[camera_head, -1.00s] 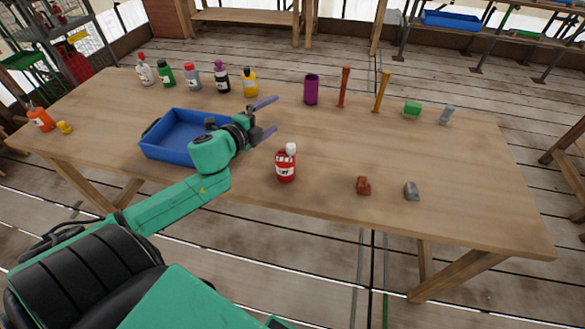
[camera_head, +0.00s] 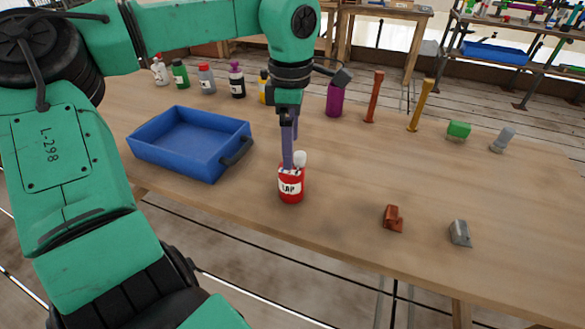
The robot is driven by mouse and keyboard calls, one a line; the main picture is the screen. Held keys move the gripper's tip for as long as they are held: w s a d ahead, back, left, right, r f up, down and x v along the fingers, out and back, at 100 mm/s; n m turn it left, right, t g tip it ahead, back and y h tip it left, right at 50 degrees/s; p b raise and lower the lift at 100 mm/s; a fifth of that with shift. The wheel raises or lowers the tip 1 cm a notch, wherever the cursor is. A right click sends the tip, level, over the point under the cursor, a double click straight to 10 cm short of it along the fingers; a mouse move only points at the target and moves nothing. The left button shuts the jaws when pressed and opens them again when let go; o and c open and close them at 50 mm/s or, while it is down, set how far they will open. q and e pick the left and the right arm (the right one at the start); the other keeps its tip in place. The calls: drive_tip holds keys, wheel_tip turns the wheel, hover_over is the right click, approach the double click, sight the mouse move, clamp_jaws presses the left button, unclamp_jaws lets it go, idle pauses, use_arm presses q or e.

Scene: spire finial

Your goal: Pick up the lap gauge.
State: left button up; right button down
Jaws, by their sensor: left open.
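A red can with a white label reading "LAP" (camera_head: 291,188) stands upright near the table's front edge, with a pale knob on top. It is the only thing I see marked as the lap gauge. My left gripper (camera_head: 288,165) points down from above, with its bluish fingers at the can's top. One finger seems to overlap the can's upper rim. The gripper is open, seen nearly edge-on, so I cannot tell whether the fingers straddle the knob or touch the can. My right gripper does not show.
A blue tray (camera_head: 147,151) lies left of the can. A brown block (camera_head: 393,218) and a grey block (camera_head: 460,233) sit to the right. Several bottles, a purple cylinder (camera_head: 334,100), red and yellow posts and a green block (camera_head: 458,130) stand behind. The table's middle right is clear.

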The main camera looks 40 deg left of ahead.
sight(292, 182)
use_arm(q)
drive_tip(key=f, duration=0.7)
drive_tip(key=shift+w+f, duration=0.15)
drive_tip(key=shift+w, duration=0.05)
drive_tip(key=c, duration=1.5)
